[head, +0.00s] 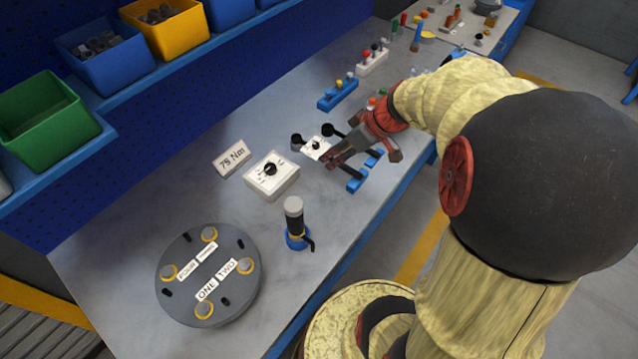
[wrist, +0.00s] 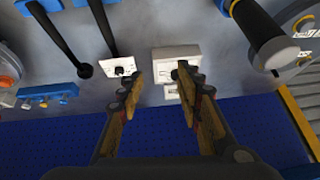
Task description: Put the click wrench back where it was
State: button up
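Two long black wrenches lie side by side, each with one end in a blue cradle (head: 356,184). I cannot tell which is the click wrench. Their round black ends (head: 297,140) show beside my gripper (head: 338,156), which covers part of them in the head view. In the wrist view, the left wrench (wrist: 62,38) and right wrench (wrist: 103,25) lie to the left of the fingers. My gripper (wrist: 160,80) is open, with nothing between its fingertips. It hangs above the bench near a small white dial plate (wrist: 120,68).
A white dial box (head: 271,176) and a "75 Nm" sign (head: 232,158) stand nearby. A black grey-topped tool (head: 294,218) stands in a blue ring. A round flanged shell (head: 178,255) sits at the front left. Coloured bins (head: 45,118) line the shelf behind. Bench space between is clear.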

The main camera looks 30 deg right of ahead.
jog(key=s+a+r+m+h, duration=0.1)
jog(key=s+a+r, duration=0.5)
jog(key=s+a, duration=0.1)
jog(key=s+a+r+m+h, duration=0.2)
jog(key=s+a+r, duration=0.4)
jog(key=a, duration=0.3)
jog(key=shift+s+a+r+m, duration=0.25)
jog(key=shift+s+a+m, duration=0.05)
jog(key=shift+s, duration=0.35)
